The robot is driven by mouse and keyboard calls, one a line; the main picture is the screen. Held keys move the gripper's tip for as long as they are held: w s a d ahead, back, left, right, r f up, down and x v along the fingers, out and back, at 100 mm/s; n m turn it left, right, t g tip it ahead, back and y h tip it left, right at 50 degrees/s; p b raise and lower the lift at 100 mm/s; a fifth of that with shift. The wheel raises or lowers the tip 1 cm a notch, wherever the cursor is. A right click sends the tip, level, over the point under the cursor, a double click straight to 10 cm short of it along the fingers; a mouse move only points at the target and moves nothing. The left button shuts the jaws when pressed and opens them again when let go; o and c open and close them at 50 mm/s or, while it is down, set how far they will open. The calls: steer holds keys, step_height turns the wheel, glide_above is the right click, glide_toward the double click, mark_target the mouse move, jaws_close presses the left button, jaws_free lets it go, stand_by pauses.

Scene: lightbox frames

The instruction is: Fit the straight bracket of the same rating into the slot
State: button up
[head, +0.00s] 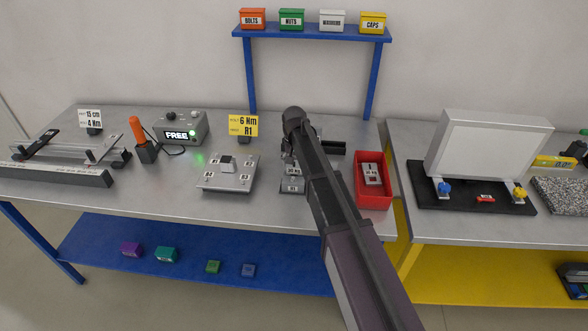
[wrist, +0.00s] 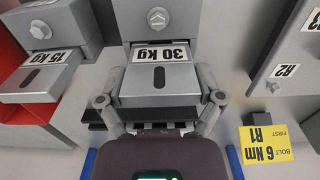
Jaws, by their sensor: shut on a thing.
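My gripper (wrist: 160,98) has its fingers on both sides of a grey bracket (wrist: 180,88) labelled 30 kg, which has a dark oblong hole. A grey block with a hex bolt (wrist: 158,20) adjoins its far end; I cannot tell whether they are one piece. In the head view the bracket (head: 292,186) shows left of my arm, which partly hides the gripper (head: 291,160). Another bracket (wrist: 40,82), labelled 15 kg, also has a bolted block. It lies in the red tray (head: 373,204). I cannot make out the slot or whether the held bracket is raised.
A grey plate (head: 232,186) with several labels stands left of the gripper. Behind it are a yellow sign (head: 243,125) reading 6 Nm R1 and a box (head: 178,133) displaying FREE. An orange-handled tool (head: 138,130) stands further left. A lightbox frame (head: 492,145) is on the right bench.

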steer(key=shift+f, duration=0.35)
steer(key=o, duration=1)
steer(key=shift+r, duration=0.15)
step_height(320, 180, up, 12)
steer(key=p, duration=1.2)
steer(key=shift+r, duration=0.1)
stand_by(0.3)
steer(key=s+d, duration=2.2)
steer(key=s, duration=0.3)
steer(key=shift+s+d, duration=0.4)
